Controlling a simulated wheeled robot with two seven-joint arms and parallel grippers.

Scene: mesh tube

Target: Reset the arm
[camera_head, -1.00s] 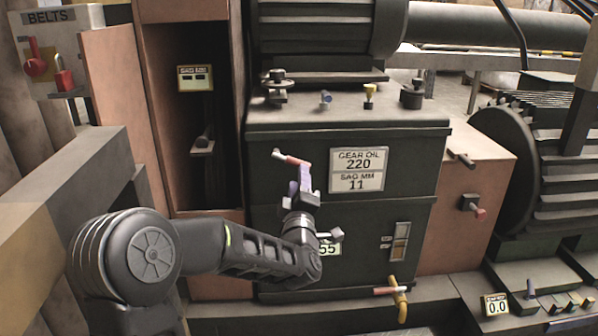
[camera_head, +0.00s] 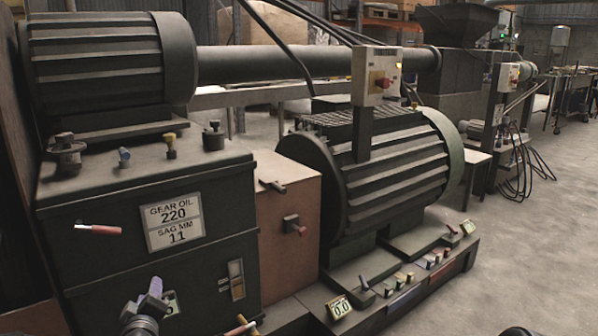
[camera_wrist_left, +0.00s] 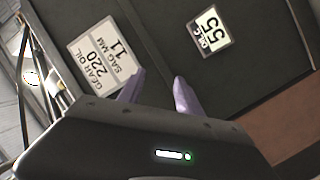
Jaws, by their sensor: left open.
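My left gripper (camera_head: 152,293) is at the lower left of the head view, in front of the dark green gearbox cabinet (camera_head: 95,262). In the left wrist view the gripper's two purple fingers (camera_wrist_left: 158,90) are apart, with nothing between them. Beyond the fingers is the cabinet front with the "GEAR OIL 220 SAG MM 11" plate (camera_wrist_left: 102,60) and a "55" tag (camera_wrist_left: 211,31). The gripper is below the red-tipped handle (camera_head: 100,229) in the head view and apart from it. My right gripper does not show.
Open floor (camera_head: 530,235) lies to the right.

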